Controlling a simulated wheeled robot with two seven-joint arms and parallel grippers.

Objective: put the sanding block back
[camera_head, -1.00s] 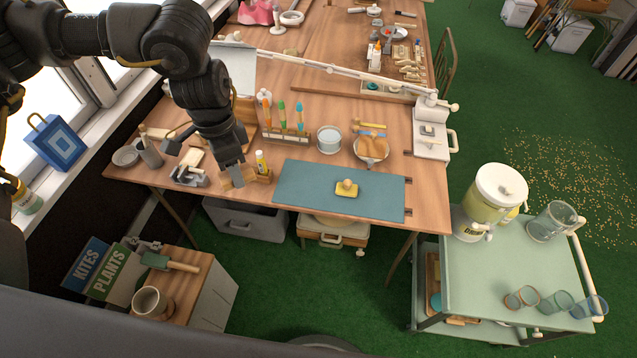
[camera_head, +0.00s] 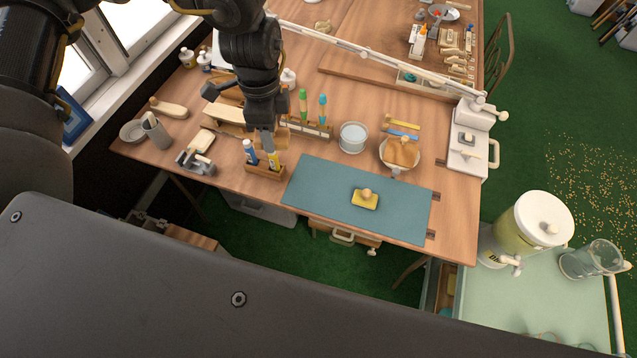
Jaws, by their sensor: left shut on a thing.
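A yellow block with a round wooden knob (camera_head: 365,198), which looks like the sanding block, lies on the teal mat (camera_head: 316,187) on the workbench. My left gripper (camera_head: 270,149) is to the left of the mat, apart from that block. It points down, with its fingers shut around the top of a yellow tube (camera_head: 274,161) in the right part of a small wooden holder (camera_head: 264,175). The fingers hide the tube's top. A blue-and-white tube (camera_head: 250,152) stands in the holder's left part. My right gripper is out of view.
A brush rack (camera_head: 318,131), a glass jar (camera_head: 353,138) and a bowl (camera_head: 399,153) stand behind the mat. A metal clamp-like tool (camera_head: 196,163) is left of the holder. A long white lamp arm (camera_head: 375,52) crosses the bench. The mat's front is clear.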

